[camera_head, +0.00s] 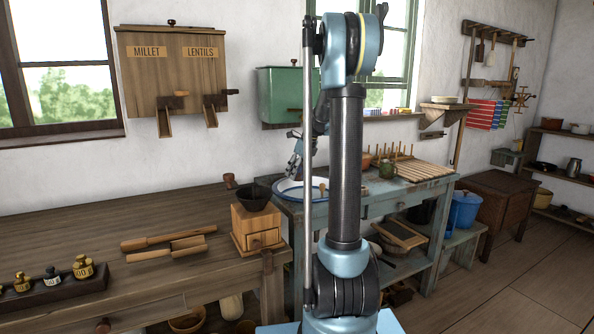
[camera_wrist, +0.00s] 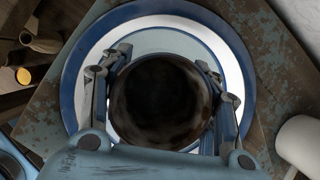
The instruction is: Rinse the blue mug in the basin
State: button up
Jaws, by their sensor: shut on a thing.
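In the wrist view my gripper (camera_wrist: 163,62) is shut around a round mug (camera_wrist: 165,105), one finger on each side. I look into its open top; the inside is dark and stained, and its outer colour cannot be told. Behind it is the basin (camera_wrist: 100,50), white with a blue rim; I cannot tell the height between them. In the head view the basin (camera_head: 289,187) sits on the worn blue-green table, with my gripper (camera_head: 296,166) over it. The held mug is hard to make out there, and my arm hides part of the basin.
A green tank (camera_head: 283,92) hangs above. A coffee grinder (camera_head: 257,225) stands left on the wooden counter. In the wrist view a white cylindrical thing (camera_wrist: 300,145) is at right.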

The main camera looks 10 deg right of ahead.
aim_at(298, 177)
jog(key=shift+d+f, duration=0.25)
jog(key=shift+f, duration=0.45)
notch_tip(298, 177, down, 2)
jog(key=shift+s+f, duration=0.15)
jog(key=shift+f, duration=5.3)
jog(key=shift+r, duration=7.55)
